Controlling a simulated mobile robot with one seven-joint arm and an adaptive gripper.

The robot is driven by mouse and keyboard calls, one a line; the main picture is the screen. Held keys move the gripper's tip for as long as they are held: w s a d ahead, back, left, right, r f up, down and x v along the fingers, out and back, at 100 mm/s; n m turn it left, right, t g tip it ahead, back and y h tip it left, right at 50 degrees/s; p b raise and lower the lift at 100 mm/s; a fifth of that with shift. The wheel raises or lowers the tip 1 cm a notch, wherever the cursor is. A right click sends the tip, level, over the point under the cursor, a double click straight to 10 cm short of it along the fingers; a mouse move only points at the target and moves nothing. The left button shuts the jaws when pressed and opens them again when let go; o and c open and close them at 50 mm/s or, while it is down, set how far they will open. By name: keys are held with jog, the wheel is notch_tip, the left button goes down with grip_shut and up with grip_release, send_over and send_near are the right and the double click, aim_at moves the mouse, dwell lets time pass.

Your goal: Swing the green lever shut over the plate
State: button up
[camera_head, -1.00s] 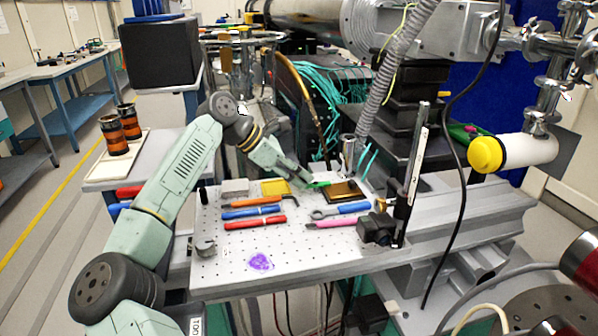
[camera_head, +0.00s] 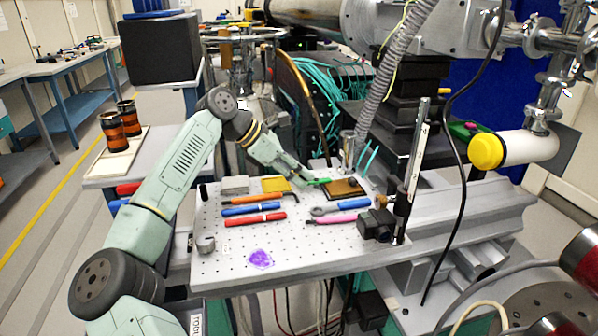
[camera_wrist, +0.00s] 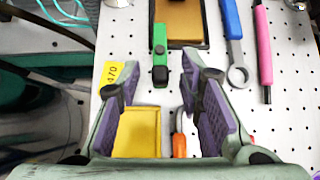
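The green lever (camera_wrist: 160,40) lies along the left edge of the brown-gold plate (camera_wrist: 181,18) in the wrist view, with a dark end piece nearest me. In the head view the lever (camera_head: 318,182) is a small green strip beside the dark-framed plate (camera_head: 343,188), at the back of the perforated board. My gripper (camera_wrist: 162,80) is open and empty, its two purple-padded fingers apart. The lever's near end lies between the fingertips in the picture; I cannot tell the height gap. The plate's far part is cut off in the wrist view.
On the perforated board (camera_head: 300,253) lie a yellow block (camera_wrist: 137,133), an orange-handled tool (camera_wrist: 179,145), a blue wrench (camera_wrist: 234,40), a pink-handled tool (camera_wrist: 263,45) and a purple patch (camera_head: 260,259). A black device (camera_head: 376,227) and upright rail stand at the right. The front is mostly clear.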

jog(key=v, duration=1.1)
jog(key=shift+a+r, duration=0.25)
jog(key=shift+s, duration=0.1)
